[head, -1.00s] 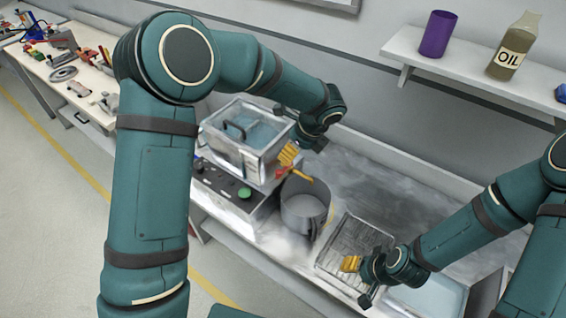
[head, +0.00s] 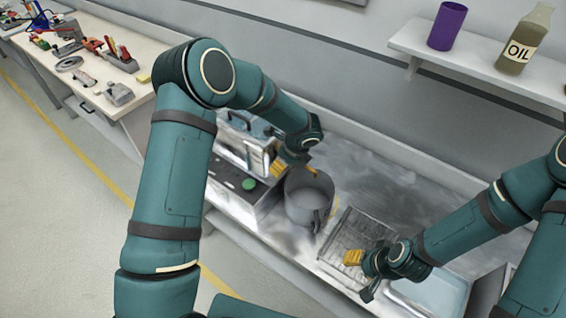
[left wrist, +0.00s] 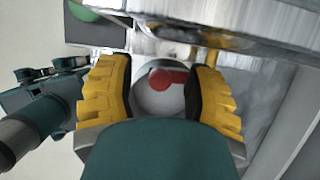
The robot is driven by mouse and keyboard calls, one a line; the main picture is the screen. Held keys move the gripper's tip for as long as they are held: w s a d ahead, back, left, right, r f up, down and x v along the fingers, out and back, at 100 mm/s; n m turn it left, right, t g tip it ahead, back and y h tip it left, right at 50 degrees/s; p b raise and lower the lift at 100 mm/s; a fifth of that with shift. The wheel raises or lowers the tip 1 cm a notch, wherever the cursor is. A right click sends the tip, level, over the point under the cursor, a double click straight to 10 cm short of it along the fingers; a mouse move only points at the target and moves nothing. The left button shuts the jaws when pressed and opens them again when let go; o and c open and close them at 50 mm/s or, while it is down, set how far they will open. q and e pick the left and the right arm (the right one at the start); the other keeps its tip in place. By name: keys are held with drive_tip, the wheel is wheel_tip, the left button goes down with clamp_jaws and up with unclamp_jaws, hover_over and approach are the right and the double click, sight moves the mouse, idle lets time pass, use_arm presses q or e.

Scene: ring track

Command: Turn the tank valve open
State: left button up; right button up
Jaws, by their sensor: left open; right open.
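The tank (head: 240,145) is a metal box with clear panels, partly hidden behind my left arm in the head view. The valve's red handle (left wrist: 168,79) shows in the left wrist view, between the yellow fingers, pointing right toward the right finger's dark pad. I cannot tell whether it touches. My left gripper (head: 289,168) is open at the tank's front lower right side; its fingers straddle the handle in the left wrist view (left wrist: 160,82). The handle is hidden in the head view. My right gripper (head: 360,272) is open and empty over the front edge of a wire rack.
A grey pot (head: 309,200) stands just right of the tank, below my left gripper. The wire rack (head: 352,235) and a sink (head: 430,295) lie to the right. Bare counter (head: 375,180) is behind the pot.

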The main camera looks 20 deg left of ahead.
use_arm(q)
clamp_jaws()
